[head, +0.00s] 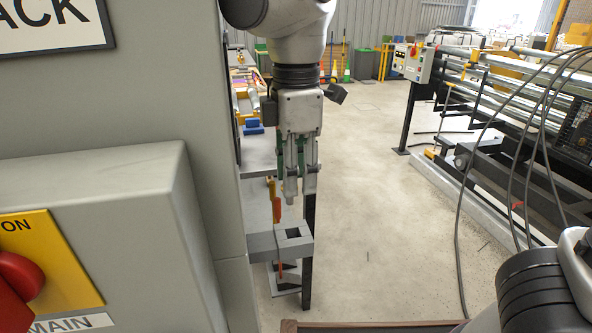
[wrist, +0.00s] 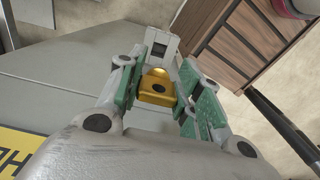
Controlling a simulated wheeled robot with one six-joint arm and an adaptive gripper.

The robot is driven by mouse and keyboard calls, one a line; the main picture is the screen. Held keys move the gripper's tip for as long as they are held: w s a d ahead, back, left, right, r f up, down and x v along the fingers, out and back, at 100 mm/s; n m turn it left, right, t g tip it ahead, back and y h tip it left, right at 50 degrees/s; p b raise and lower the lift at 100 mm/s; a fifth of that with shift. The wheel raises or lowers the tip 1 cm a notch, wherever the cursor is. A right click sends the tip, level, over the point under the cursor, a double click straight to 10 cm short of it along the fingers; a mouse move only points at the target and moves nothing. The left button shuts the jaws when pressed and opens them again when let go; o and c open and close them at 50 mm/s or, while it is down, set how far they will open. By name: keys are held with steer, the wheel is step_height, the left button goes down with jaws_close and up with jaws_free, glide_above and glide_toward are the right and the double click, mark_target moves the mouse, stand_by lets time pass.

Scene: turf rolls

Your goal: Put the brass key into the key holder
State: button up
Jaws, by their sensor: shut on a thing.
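The brass key (wrist: 157,84) shows in the wrist view as a golden block with a dark recess, held between the green pads of my gripper. My gripper (head: 299,182) points down in the head view, where I cannot make out the key between its fingers. The key holder (head: 264,247) is a grey block with a square dark opening on top, sticking out from the side of the grey cabinet. In the head view my fingers are above the holder, apart from it. In the wrist view the holder (wrist: 163,41) and its opening lie just beyond the key.
A brown slatted surface (wrist: 218,38) lies near the holder in the wrist view. A machine with rails (head: 500,110) stands at right. Floor between is mostly clear.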

steer(key=shift+w+d+f, duration=0.1)
steer(key=shift+d+f, duration=0.05)
steer(key=shift+f, duration=1.35)
steer(key=shift+d+f, duration=0.1)
steer(key=shift+f, duration=1.35)
steer(key=shift+f, duration=1.95)
steer(key=o, duration=1.1)
step_height(320, 180, up, 12)
steer(key=shift+f, duration=0.1)
